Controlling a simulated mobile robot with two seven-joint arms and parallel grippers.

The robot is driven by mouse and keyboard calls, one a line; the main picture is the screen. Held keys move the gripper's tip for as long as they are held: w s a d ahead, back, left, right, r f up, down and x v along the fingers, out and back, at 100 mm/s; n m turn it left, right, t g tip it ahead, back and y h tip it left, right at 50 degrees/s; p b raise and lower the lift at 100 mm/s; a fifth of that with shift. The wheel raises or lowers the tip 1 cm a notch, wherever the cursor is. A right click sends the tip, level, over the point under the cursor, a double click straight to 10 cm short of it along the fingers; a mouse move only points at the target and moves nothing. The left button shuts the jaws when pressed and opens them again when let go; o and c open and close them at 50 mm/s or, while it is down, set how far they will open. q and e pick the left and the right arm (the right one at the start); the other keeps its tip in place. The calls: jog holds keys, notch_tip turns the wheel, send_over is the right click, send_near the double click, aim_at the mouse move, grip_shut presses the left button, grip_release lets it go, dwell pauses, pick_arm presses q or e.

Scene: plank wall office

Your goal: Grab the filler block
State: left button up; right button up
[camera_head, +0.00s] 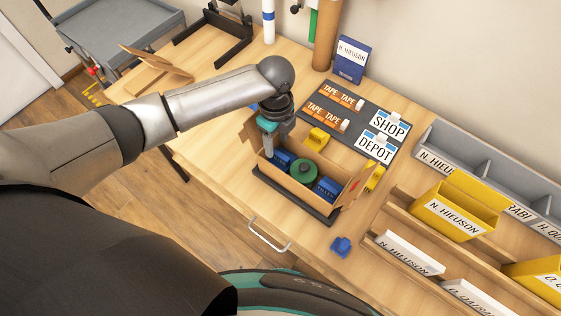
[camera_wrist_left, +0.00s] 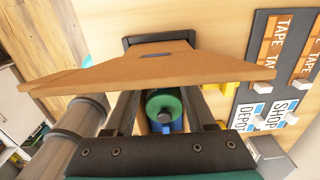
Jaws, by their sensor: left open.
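No block is labelled as filler, so I cannot tell which one it is. The open cardboard box (camera_head: 330,205) stands on a dark tray and holds a green roll (camera_head: 303,171) between two blue blocks (camera_head: 283,158) (camera_head: 327,188). A small blue block (camera_head: 341,246) lies on the bare table in front of it. Yellow pieces show at the box's far side (camera_head: 317,138) and right end (camera_head: 375,177). My left gripper (camera_head: 274,140) is open over the box's left end. In the left wrist view a cardboard flap (camera_wrist_left: 150,68) crosses ahead of the fingers, with the green roll (camera_wrist_left: 164,104) visible between them.
A dark board (camera_head: 356,128) with tape labels and SHOP and DEPOT cards lies behind the box. Grey bins (camera_head: 470,150), a yellow bin (camera_head: 457,207) and white labelled bins (camera_head: 408,255) fill the right side. A blue carton (camera_head: 352,60) stands at the back.

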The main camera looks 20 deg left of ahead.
aim_at(277, 152)
pick_arm(q)
notch_tip(277, 152, down, 5)
jog(key=shift+r+b, duration=0.15)
jog(key=shift+b, duration=0.3)
jog(key=shift+r, duration=0.1)
grip_shut()
dwell(1.1)
